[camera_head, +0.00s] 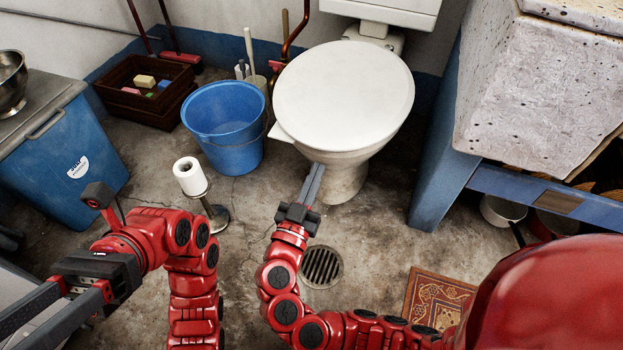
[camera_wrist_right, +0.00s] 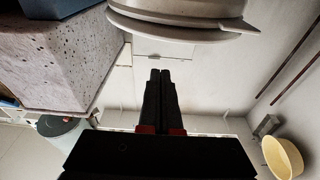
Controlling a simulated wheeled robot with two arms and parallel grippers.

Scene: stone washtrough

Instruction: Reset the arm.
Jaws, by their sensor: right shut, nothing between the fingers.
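My right gripper (camera_head: 317,170) points up the picture at the toilet (camera_head: 344,100), its fingers together and empty, the tips in front of the bowl's lower front. In the right wrist view the same gripper (camera_wrist_right: 160,72) shows two dark fingers side by side with nothing between them. Whether the tips touch the toilet I cannot tell. My left gripper (camera_head: 45,312) is at the lower left. Its two fingers stand apart and run out of the frame, so the tips are hidden. Nothing shows between them.
A paper roll on a stand (camera_head: 190,178) is between my arms. A blue bucket (camera_head: 226,125) is left of the toilet. A floor drain (camera_head: 321,267) and rug (camera_head: 432,300) lie low.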

